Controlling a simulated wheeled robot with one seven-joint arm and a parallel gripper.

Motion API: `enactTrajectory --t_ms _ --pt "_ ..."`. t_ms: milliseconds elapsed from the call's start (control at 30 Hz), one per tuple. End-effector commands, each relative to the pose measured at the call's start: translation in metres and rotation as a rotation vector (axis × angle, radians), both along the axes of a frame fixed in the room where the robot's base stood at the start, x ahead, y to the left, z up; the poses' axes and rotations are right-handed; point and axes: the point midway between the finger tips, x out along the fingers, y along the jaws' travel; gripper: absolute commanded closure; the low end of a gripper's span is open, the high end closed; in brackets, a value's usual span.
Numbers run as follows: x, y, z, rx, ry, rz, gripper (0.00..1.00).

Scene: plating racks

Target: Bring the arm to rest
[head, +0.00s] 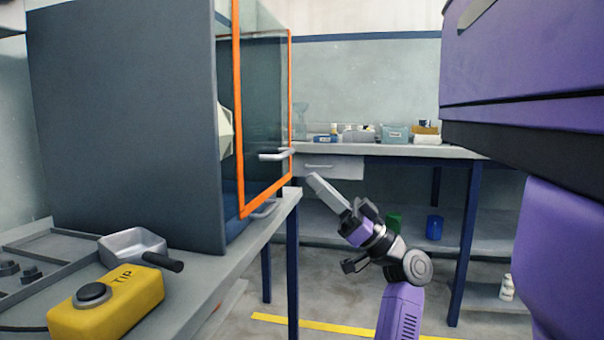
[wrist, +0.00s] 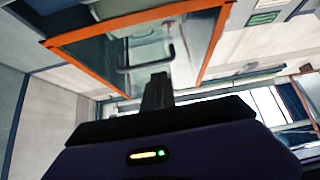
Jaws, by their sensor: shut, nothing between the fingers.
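My gripper (head: 314,180) is in the middle of the head view, held in free air to the right of the bench corner. Its fingers are together with nothing between them, pointing up and left. In the wrist view my gripper (wrist: 158,78) points toward a glass door with an orange frame (wrist: 213,48) and a grey handle. The fingertips look apart from the door, though the exact gap is hard to tell. In the head view my arm comes up from the lower middle, bent at the wrist.
A dark grey cabinet (head: 130,120) with an open orange-framed glass door (head: 265,110) stands on the left bench. A yellow TIP box (head: 107,305) and a grey pan (head: 132,245) sit before it. A back bench (head: 400,151) holds small containers. Floor around my arm looks clear.

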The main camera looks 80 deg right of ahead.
Motion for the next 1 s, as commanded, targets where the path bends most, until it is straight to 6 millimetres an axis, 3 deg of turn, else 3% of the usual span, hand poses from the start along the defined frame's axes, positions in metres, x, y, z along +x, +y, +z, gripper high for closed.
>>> enactTrajectory --t_ms 133,467,667,833,1000 --pt "-0.011 0.000 -0.002 -0.003 -0.009 -0.005 1.00" --pt "-0.015 -0.003 0.000 0.024 -0.021 0.005 1.00" --pt "-0.016 -0.048 0.003 0.205 -0.032 -0.115 1.00" --pt "-0.001 -0.075 -0.039 0.377 0.029 -0.265 1.00" --pt "0.023 -0.072 -0.103 0.500 0.122 -0.396 1.00"
